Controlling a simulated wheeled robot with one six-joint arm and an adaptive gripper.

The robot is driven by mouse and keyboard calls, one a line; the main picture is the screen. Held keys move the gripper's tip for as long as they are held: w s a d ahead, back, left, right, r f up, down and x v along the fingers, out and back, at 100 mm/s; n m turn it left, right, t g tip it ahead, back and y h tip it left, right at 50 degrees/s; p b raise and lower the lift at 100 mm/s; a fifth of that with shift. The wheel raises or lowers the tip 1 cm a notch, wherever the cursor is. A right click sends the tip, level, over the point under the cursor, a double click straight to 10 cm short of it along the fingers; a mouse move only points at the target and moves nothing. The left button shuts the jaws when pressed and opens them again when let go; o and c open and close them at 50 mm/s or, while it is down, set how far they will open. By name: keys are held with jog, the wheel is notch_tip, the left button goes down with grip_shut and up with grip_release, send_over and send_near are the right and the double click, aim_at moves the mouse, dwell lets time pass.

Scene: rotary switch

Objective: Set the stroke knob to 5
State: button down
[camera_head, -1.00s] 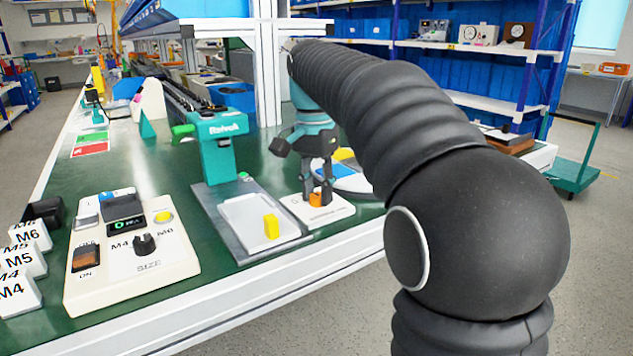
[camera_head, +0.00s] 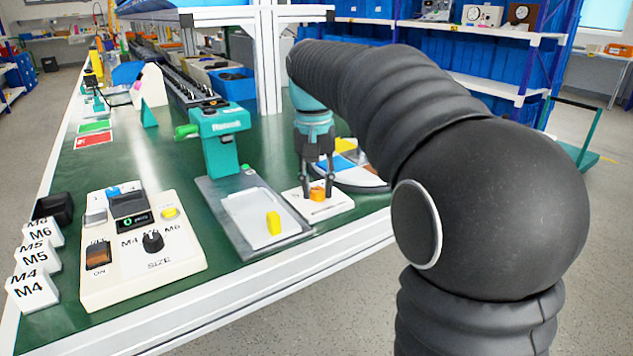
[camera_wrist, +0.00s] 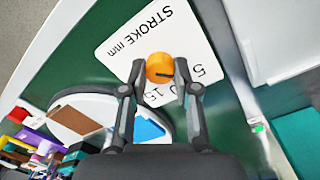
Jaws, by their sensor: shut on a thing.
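The orange stroke knob (camera_head: 317,193) stands on a white plate (camera_head: 335,206) near the bench's front edge. The wrist view shows the knob (camera_wrist: 159,68) and the plate (camera_wrist: 120,45), printed "STROKE mm" with 5 and 15 readable; the number between them is partly hidden. A dark line on the knob points toward the right, roughly at the 5 side; its exact setting is hard to tell. My gripper (camera_head: 317,187) points down and is shut on the knob, with a fingertip on either side. It also shows in the wrist view (camera_wrist: 160,80).
Left of the plate stands a teal press (camera_head: 218,130) with a grey base and a yellow block (camera_head: 273,222). A round tray (camera_head: 350,172) lies just behind the plate. A cream SIZE control box (camera_head: 140,250) is farther left.

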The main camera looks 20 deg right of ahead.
aim_at(314, 189)
jog(key=shift+f, duration=0.2)
jog(key=c, duration=0.9)
grip_release()
jog(key=shift+o, duration=0.2)
jog(key=shift+r, duration=0.15)
notch_tip(314, 189, up, 12)
jog(key=shift+a, duration=0.25)
jog(key=s+f+t, duration=0.1)
jog(key=s+f, duration=0.1)
jog(key=s, duration=0.1)
jog(key=s+f+n+t, duration=0.1)
jog(key=s+f, duration=0.1)
jog(key=s, duration=0.2)
jog(key=s+f+t, duration=0.1)
jog(key=s+f, duration=0.2)
jog(key=s, duration=0.1)
jog(key=shift+s+d+n, duration=0.15)
jog(key=shift+d+n, duration=0.1)
jog(key=shift+n, duration=0.05)
jog(key=s+f+n+t, duration=0.1)
jog(key=s+f+t, duration=0.1)
jog(key=s+f, duration=0.9)
jog(key=shift+s+f+t+y, duration=0.3)
jog(key=shift+s+f+t, duration=0.1)
jog(key=shift+f, duration=1.65)
